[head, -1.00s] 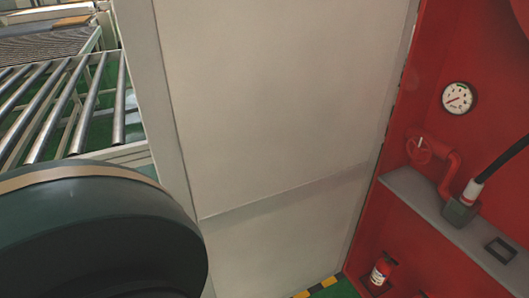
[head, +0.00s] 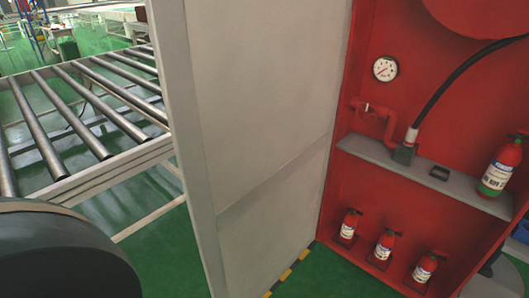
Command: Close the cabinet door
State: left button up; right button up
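The cabinet door (head: 265,110) is a tall pale grey panel in the middle of the head view. It stands wide open, hinged along the left side of the red cabinet (head: 345,175). The cabinet's inside is exposed. A large dark rounded part of my own arm fills the lower left corner, left of the door and apart from it in the picture. Neither of my grippers shows.
Inside the cabinet are a pressure gauge (head: 385,68), a red pipe, a black hose (head: 455,75), a grey shelf (head: 420,172) and several fire extinguishers (head: 384,243). A roller conveyor (head: 75,120) stands left of the door. Green floor (head: 165,240) shows between them.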

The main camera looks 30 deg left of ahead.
aim_at(250, 88)
jog(key=k+j+z, duration=0.15)
jog(key=j, duration=0.3)
jog(key=k+j+z, duration=0.15)
jog(key=k+j, duration=0.25)
jog(key=j+z, duration=0.1)
jog(key=j, duration=0.25)
jog(key=k+j+z, duration=0.1)
jog(key=j, duration=0.25)
jog(key=k+j+z, duration=0.1)
jog(key=j, duration=0.25)
jog(key=j+z, duration=0.2)
jog(key=j, duration=0.9)
jog(key=i+j, duration=0.55)
